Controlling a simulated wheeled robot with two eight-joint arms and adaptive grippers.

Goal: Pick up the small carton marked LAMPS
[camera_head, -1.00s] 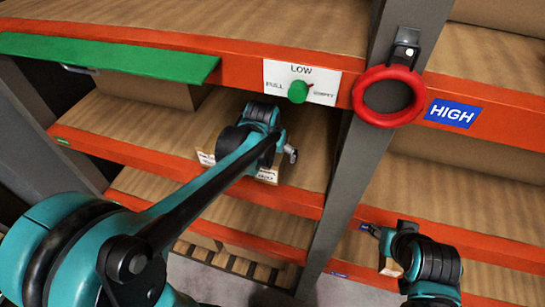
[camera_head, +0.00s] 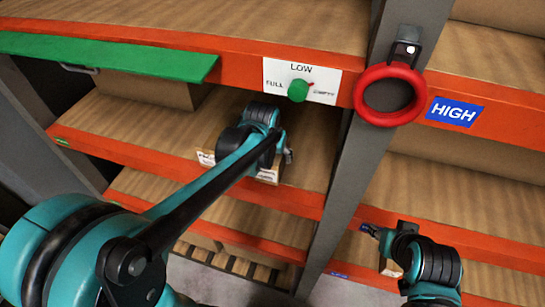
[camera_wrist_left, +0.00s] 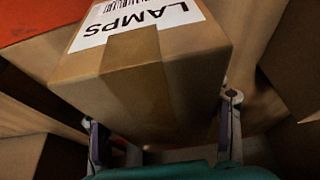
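The small brown carton marked LAMPS (camera_wrist_left: 165,80) fills the middle of the left wrist view, with its white label facing up. In the head view, a carton with white labels (camera_head: 267,175) shows on the middle shelf, mostly hidden by my left gripper (camera_head: 287,153). In the left wrist view, the fingers of my left gripper (camera_wrist_left: 163,130) stand one on each side of the carton's near end. Whether both press on it cannot be told. My right gripper (camera_head: 372,231) is at a shelf edge on the right, away from this carton; its fingers are too small to read.
The orange-edged shelf above (camera_head: 190,49) overhangs the left hand. It carries a green panel (camera_head: 110,56) and a LOW sign with a green knob (camera_head: 298,90). A grey post (camera_head: 345,185) with a red ring (camera_head: 362,95) stands between the arms. A small tan item (camera_head: 391,268) is beside the right gripper.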

